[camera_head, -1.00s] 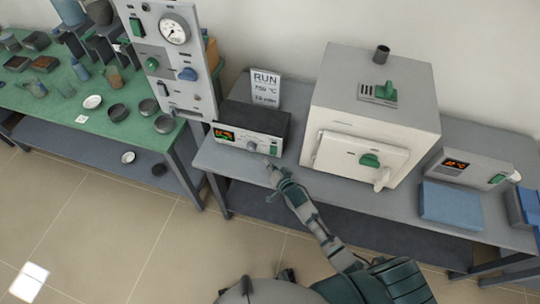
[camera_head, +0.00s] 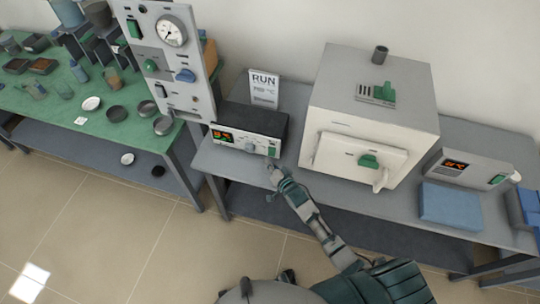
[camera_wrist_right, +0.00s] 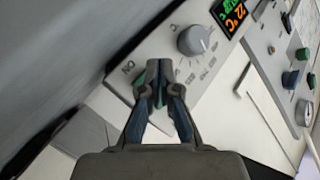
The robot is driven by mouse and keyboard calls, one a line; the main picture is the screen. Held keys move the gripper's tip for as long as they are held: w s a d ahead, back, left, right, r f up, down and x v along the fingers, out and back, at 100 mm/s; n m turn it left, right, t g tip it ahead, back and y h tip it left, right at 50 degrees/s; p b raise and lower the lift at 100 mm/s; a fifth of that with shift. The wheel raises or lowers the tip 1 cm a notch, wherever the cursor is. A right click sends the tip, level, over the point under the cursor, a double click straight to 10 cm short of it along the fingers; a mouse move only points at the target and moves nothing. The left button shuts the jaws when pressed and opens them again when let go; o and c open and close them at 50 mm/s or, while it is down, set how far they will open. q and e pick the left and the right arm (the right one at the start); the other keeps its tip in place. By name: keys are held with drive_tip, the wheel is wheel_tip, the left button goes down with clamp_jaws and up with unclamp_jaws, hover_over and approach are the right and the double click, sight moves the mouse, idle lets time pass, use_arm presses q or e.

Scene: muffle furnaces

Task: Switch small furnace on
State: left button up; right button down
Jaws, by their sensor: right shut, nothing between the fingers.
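A low dark box (camera_head: 262,120) with a pale front panel stands on the grey bench, left of the white furnace (camera_head: 335,152). Its panel has a lit display (camera_head: 223,136), a grey knob (camera_head: 252,147) and a green switch (camera_head: 272,151). My right gripper (camera_head: 270,166) is just in front of the panel, below the switch. In the right wrist view, the closed fingertips (camera_wrist_right: 158,70) are empty and partly cover the green switch (camera_wrist_right: 139,82) beside an "ON" label. The knob (camera_wrist_right: 194,40) is close by. Contact with the switch cannot be told. My left gripper is not in view.
A "RUN" card (camera_head: 264,88) stands behind the box. An upright gauge panel (camera_head: 168,60) rises at its left. A second display unit (camera_head: 466,168) and a blue block (camera_head: 450,203) are at right. A green table (camera_head: 60,105) with dishes is at left.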

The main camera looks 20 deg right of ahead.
drive_tip(key=shift+d+f, duration=0.1)
drive_tip(key=shift+d, duration=0.35)
drive_tip(key=shift+a, duration=0.25)
drive_tip(key=shift+w+a+r, duration=0.1)
drive_tip(key=shift+w+r, duration=0.1)
drive_tip(key=shift+w, duration=0.1)
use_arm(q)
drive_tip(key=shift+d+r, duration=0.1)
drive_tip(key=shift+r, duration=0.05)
use_arm(e)
drive_tip(key=shift+d+f, duration=0.1)
drive_tip(key=shift+d, duration=0.15)
drive_tip(key=shift+d, duration=0.1)
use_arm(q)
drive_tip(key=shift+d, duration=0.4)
use_arm(e)
drive_tip(key=shift+w, duration=0.25)
